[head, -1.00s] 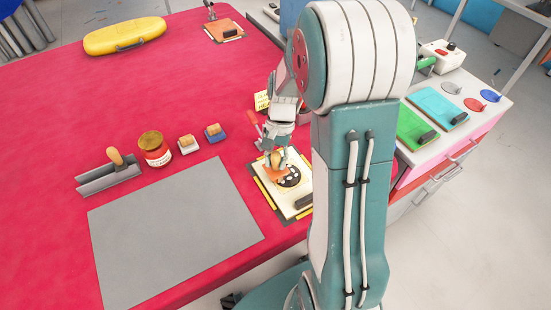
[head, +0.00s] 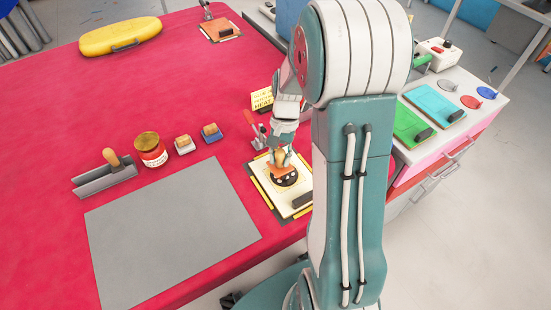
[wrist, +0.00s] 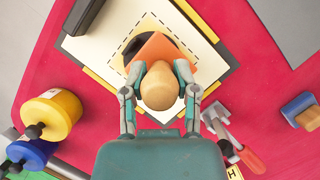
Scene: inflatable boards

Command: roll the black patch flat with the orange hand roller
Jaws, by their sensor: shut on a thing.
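In the wrist view a dark part of the patch (wrist: 138,50) shows inside a dashed outline; the rest is hidden. The orange hand roller (wrist: 164,47) has a round wooden knob (wrist: 160,88). My gripper (wrist: 164,68) is shut on the knob, one finger on each side. In the head view the roller (head: 280,169) is over the far part of the patch; whether it touches is unclear.
A black block (head: 303,199) lies on the board near its front edge. A red-handled tool (head: 250,119) and a yellow sign (head: 263,99) stand behind the board. A grey mat (head: 170,235) lies left, with a jar (head: 150,149) beyond it.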

